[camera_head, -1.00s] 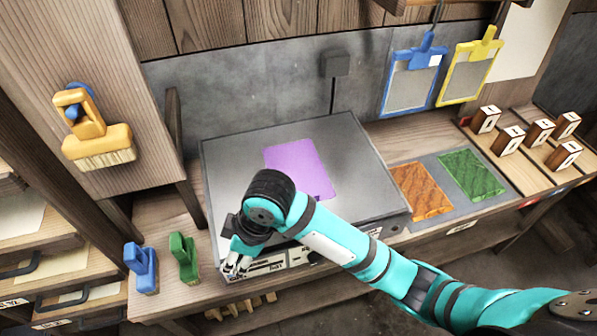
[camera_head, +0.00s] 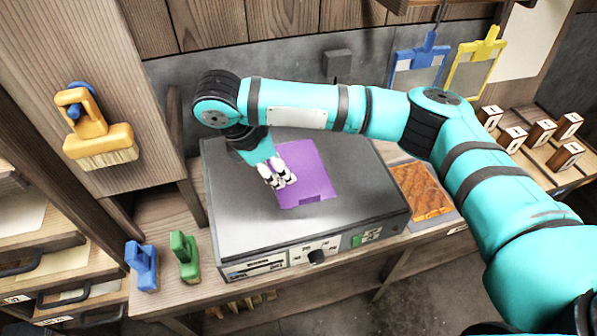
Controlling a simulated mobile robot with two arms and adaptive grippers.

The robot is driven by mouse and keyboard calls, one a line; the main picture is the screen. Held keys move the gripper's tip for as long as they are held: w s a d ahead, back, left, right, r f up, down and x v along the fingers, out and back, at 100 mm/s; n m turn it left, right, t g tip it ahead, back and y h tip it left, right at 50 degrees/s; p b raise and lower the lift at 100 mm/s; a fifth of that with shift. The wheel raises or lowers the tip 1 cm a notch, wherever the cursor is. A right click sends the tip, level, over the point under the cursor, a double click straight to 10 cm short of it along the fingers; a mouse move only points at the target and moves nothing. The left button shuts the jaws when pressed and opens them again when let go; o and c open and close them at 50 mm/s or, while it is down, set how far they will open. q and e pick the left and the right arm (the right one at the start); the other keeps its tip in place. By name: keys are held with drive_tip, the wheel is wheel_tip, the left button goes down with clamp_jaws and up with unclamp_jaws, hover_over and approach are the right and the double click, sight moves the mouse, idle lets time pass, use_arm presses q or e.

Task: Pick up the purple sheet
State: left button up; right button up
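The purple sheet (camera_head: 308,172) lies flat on the dark top of a grey box-shaped device (camera_head: 235,215). My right gripper (camera_head: 279,183) points down at the sheet's left edge, with its white fingertips overlapping that edge in the picture. Its fingers look close together, but I cannot tell whether they are open, shut or touching the sheet. Part of the sheet's upper left is hidden behind the gripper and arm. My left gripper is not in view.
A blue brush (camera_head: 142,267) and a green brush (camera_head: 185,256) stand left of the device. An orange sheet (camera_head: 420,190) lies to its right. Blue (camera_head: 418,68) and yellow (camera_head: 472,68) framed moulds hang behind. Several wooden stamps (camera_head: 538,133) stand at the right.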

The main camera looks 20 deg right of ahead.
hover_over(301, 199)
drive_tip(key=a, duration=0.2)
drive_tip(key=f, duration=0.8)
drive_tip(key=shift+s+d, duration=0.15)
drive_tip(key=shift+s, duration=0.05)
drive_tip(key=shift+d+f+p, duration=0.2)
drive_tip(key=shift+f+p, duration=0.1)
drive_tip(key=shift+f, duration=0.25)
drive_tip(key=p+x, duration=0.1)
drive_tip(key=x, duration=0.3)
drive_tip(key=shift+w+a+f, duration=0.1)
drive_tip(key=shift+f, duration=0.1)
drive_tip(key=shift+c, duration=0.4)
clamp_jaws()
